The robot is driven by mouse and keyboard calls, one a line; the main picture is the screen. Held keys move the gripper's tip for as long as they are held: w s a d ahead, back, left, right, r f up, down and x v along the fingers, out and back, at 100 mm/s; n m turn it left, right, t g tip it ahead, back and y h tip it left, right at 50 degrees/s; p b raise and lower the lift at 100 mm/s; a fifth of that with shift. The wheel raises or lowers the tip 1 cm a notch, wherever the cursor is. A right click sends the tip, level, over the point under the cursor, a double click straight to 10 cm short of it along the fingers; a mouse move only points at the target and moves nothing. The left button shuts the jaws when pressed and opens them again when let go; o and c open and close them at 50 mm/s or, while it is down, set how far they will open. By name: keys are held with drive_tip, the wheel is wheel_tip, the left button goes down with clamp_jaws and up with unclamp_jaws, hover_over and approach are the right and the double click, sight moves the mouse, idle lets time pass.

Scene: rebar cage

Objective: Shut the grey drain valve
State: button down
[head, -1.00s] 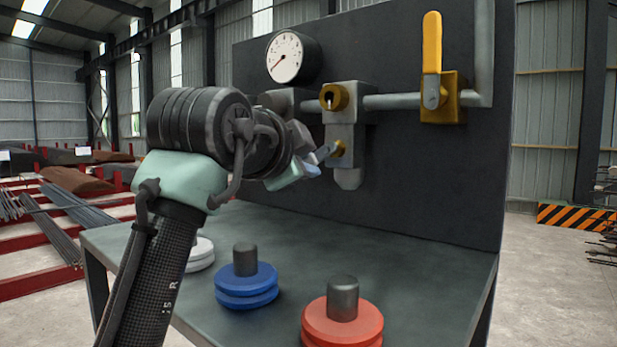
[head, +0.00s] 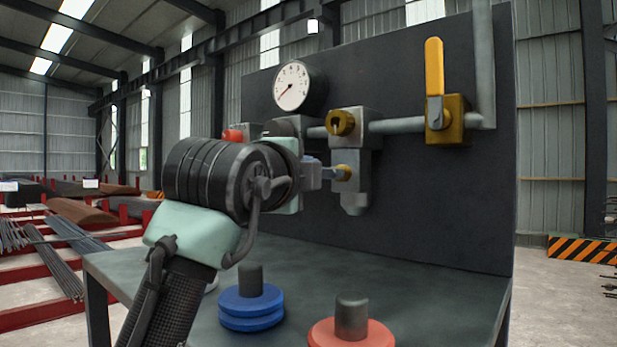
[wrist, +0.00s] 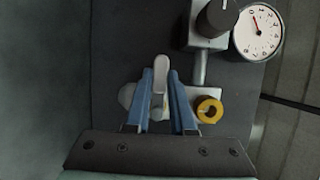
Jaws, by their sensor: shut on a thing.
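The grey drain valve (head: 356,198) hangs below the pipe block on the dark panel, with a brass boss (head: 344,172) on its front. My gripper (head: 318,173) is at the left of this boss in the head view. In the wrist view my gripper (wrist: 161,95) has its two blue fingers on either side of the valve's grey lever (wrist: 160,72) and is shut on it. The lever runs roughly sideways in the head view, where my wrist and fingers hide most of it. The valve body also shows in the wrist view (wrist: 127,94).
A brass port (head: 341,122) sits just above the drain valve. A yellow-handled valve (head: 434,70) stands on the pipe at right, and a pressure gauge (head: 293,86) above left. Blue discs (head: 251,308) and red discs (head: 350,335) stand on the bench (head: 430,290).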

drive_tip(key=shift+r, duration=0.15)
drive_tip(key=c, duration=0.8)
unclamp_jaws()
drive_tip(key=shift+o, duration=0.2)
drive_tip(key=b+v, duration=0.6)
drive_tip(key=v, duration=0.7)
drive_tip(key=shift+d+f, duration=0.1)
drive_tip(key=shift+f, duration=0.15)
